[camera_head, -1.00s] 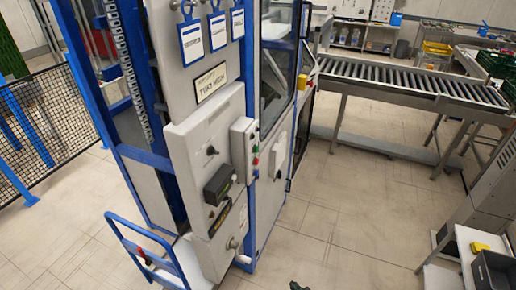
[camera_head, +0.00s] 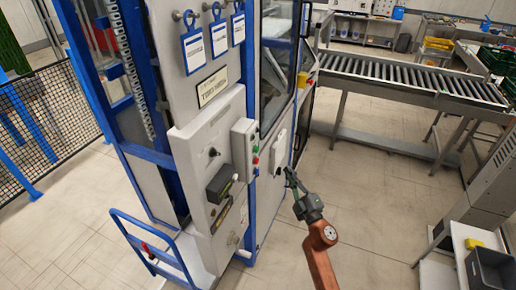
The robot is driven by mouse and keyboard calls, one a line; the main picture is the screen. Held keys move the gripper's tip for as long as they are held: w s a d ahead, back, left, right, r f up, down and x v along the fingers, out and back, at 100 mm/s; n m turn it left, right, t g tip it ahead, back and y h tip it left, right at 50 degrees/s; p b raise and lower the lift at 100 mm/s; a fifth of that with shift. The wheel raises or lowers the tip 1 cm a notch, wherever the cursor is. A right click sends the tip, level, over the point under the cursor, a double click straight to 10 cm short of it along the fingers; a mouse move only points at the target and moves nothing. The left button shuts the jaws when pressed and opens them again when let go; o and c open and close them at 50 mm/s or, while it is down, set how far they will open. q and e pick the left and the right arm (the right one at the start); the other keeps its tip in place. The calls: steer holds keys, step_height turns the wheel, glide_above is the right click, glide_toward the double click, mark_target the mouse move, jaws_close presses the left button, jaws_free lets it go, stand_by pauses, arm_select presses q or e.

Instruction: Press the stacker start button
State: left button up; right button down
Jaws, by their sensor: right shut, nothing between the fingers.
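The stacker (camera_head: 212,125) is a tall grey and blue cabinet in the middle of the head view. My right gripper (camera_head: 289,175) is shut and empty, at the end of an orange-brown arm coming up from the bottom. It shows just right of the buttons, in front of the cabinet's side panel. Whether it touches the panel cannot be told. My left gripper is not in view.
A roller conveyor (camera_head: 400,82) runs from the cabinet to the right. A blue trolley (camera_head: 150,245) stands at the cabinet's lower left. A mesh fence (camera_head: 45,115) is at left. A grey bin (camera_head: 492,268) sits at lower right. The floor (camera_head: 370,215) between is clear.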

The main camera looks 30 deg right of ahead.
mark_target(257, 150)
step_height(257, 150, up, 8)
steer(key=s+a+n+t+y, duration=0.1)
steer(key=s+n, duration=0.1)
steer(key=shift+a+r, duration=0.15)
steer(key=shift+r, duration=0.05)
steer(key=w+a, duration=0.5)
steer(key=w, duration=0.1)
steer(key=shift+w+a+b, duration=0.25)
steer(key=shift+a+b, duration=0.05)
steer(key=shift+a, duration=0.05)
steer(key=shift+w+a, duration=0.1)
stand_by(1.3)
steer(key=shift+w+a, duration=0.2)
steer(key=shift+w, duration=0.05)
